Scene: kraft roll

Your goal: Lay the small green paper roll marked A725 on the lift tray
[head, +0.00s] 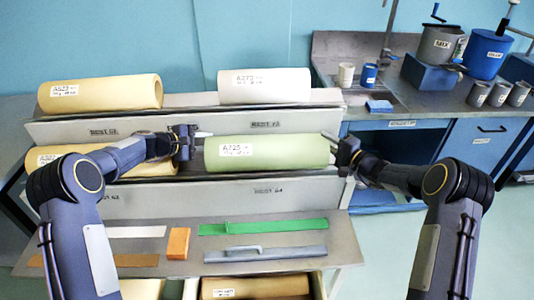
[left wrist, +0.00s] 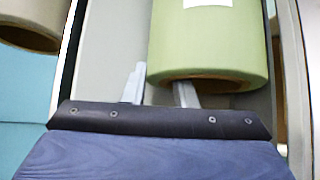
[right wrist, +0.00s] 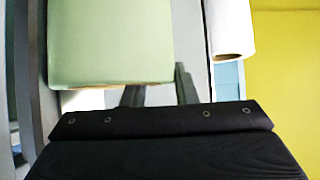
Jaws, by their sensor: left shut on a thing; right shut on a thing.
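The green paper roll marked A725 (head: 275,153) lies sideways at the middle shelf level, label facing me. My left gripper (head: 203,135) is shut on its left end. In the left wrist view, one finger meets the dark end opening of the roll (left wrist: 210,45) and the other is outside its edge. My right gripper (head: 334,140) is shut on the right end. The right wrist view shows the roll (right wrist: 110,40) with one finger at its end and one beside it. I cannot tell whether the roll touches the shelf. I cannot make out which surface is the lift tray.
A tan roll (head: 100,92) and a white roll (head: 264,86) lie on the upper shelf. Another tan roll (head: 45,155) is behind my left arm. Below are a green straightedge (head: 285,228), a grey bar (head: 285,252) and an orange block (head: 178,243). Pots stand on the right bench.

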